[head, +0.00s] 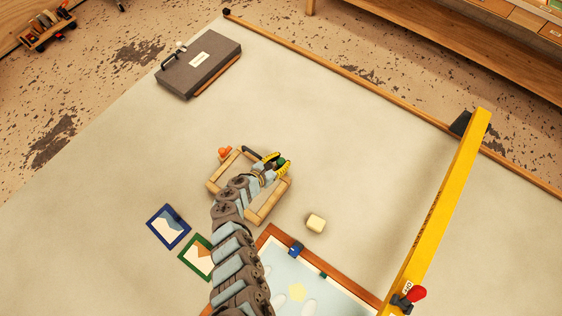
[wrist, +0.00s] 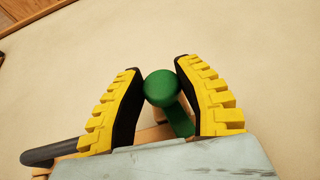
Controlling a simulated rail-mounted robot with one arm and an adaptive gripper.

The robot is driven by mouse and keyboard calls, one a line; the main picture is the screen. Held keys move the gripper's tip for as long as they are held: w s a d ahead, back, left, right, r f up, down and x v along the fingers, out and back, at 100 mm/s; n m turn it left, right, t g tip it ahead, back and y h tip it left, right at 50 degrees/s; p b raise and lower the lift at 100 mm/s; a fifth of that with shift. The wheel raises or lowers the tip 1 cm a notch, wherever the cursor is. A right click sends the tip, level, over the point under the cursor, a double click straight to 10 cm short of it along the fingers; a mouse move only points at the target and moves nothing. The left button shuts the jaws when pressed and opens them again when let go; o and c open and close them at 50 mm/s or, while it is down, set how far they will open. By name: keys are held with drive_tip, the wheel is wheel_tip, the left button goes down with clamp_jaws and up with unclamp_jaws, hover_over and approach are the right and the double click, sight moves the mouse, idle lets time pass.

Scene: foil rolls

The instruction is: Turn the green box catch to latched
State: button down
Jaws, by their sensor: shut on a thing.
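The green box catch (head: 281,161) is a lever with a round green knob, at the far right corner of a light wooden box frame (head: 266,208). My gripper (head: 277,164) is at that corner, its yellow-ribbed fingers on both sides of the knob. In the wrist view, the green catch (wrist: 162,88) sits between the dark pads of my gripper (wrist: 160,78), which is shut on the knob. The catch's short arm runs down to the right behind the knob. Its base and part of the frame are hidden by my gripper, so I cannot tell its latch position.
An orange knob (head: 225,152) stands at the frame's far left corner. A cream block (head: 316,223) lies to the right. A blue-framed picture (head: 168,227) and a green-framed picture (head: 199,257) lie to the left. A grey case (head: 200,66) lies farther back. A yellow beam (head: 440,205) is at right.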

drive_tip(key=shift+a+f+m+g+h+b, duration=0.1)
drive_tip(key=shift+f+m+g+h+b, duration=0.15)
drive_tip(key=shift+m+g+h+b, duration=0.7)
drive_tip(key=shift+r+m+g+b, duration=0.1)
drive_tip(key=shift+m+g+b, duration=0.6)
drive_tip(key=shift+b, duration=0.65)
drive_tip(key=c, duration=0.7)
unclamp_jaws()
drive_tip(key=shift+s, duration=0.1)
drive_tip(key=shift+r+h, duration=0.1)
drive_tip(key=shift+h, duration=0.15)
drive_tip(key=shift+v, duration=5.9)
drive_tip(key=shift+r, duration=0.1)
